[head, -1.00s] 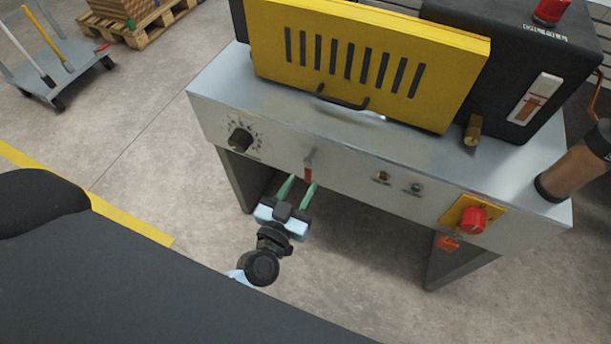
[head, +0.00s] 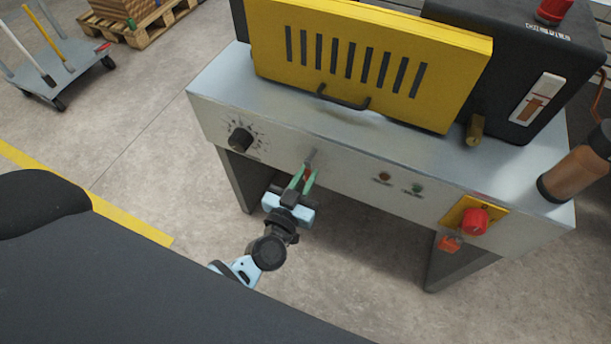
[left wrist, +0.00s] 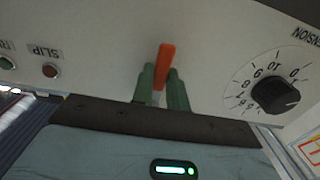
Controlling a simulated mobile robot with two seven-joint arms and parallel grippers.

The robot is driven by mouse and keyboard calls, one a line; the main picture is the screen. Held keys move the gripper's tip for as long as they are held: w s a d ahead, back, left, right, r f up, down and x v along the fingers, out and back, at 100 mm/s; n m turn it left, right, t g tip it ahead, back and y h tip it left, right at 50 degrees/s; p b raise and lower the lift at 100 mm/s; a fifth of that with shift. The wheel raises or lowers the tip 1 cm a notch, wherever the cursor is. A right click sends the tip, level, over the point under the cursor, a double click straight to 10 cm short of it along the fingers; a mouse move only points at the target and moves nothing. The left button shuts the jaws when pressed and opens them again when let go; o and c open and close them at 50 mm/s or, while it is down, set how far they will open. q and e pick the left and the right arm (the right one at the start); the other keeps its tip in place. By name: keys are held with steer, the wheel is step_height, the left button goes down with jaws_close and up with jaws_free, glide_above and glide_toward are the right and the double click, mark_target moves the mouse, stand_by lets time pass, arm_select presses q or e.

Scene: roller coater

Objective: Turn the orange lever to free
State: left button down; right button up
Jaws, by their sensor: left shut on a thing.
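The orange lever (left wrist: 164,62) sits on the grey front panel of the machine. In the left wrist view it stands a little tilted between the two green fingers of my left gripper (left wrist: 161,88). In the head view my left gripper (head: 303,178) reaches the panel from below, its fingers close together around the lever. It is shut on the lever, and the fingers hide most of the lever in the head view. My right gripper is not in view.
A black tension dial (head: 241,139) is left of the lever. Two small indicator lamps (head: 417,188) and a red knob on a yellow plate (head: 474,220) are to its right. A yellow slotted guard (head: 365,65) stands above. An amber bottle (head: 578,168) is at the right edge.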

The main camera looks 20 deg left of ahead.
arm_select(q)
steer(key=shift+d+n, duration=0.15)
steer(key=shift+n, duration=0.15)
steer(key=n, duration=0.1)
steer(key=d+n, duration=0.1)
steer(key=n, duration=0.1)
steer(key=n+p, duration=0.1)
steer(key=shift+d+r, duration=0.25)
steer(key=shift+d, duration=0.15)
steer(key=n, duration=0.2)
steer(key=d+r+n, duration=0.1)
steer(key=n, duration=0.1)
steer(key=n+p, duration=0.1)
steer(key=n, duration=0.1)
steer(key=shift+d+r, duration=0.15)
steer(key=shift+d, duration=0.2)
steer(key=shift+s+d+r+n, duration=0.15)
steer(key=shift+r+n, duration=0.15)
steer(key=shift+n, duration=0.6)
steer(key=n, duration=0.1)
steer(key=r+n+p, duration=0.1)
steer(key=shift+d+n, duration=0.2)
steer(key=shift+n, duration=0.1)
steer(key=shift+d+r+n, duration=0.1)
steer(key=shift+r+n, duration=0.2)
steer(key=shift+n, duration=0.45)
steer(key=shift+r+n, duration=0.3)
steer(key=shift+n, duration=0.45)
steer(key=c, duration=1.4)
jaws_free()
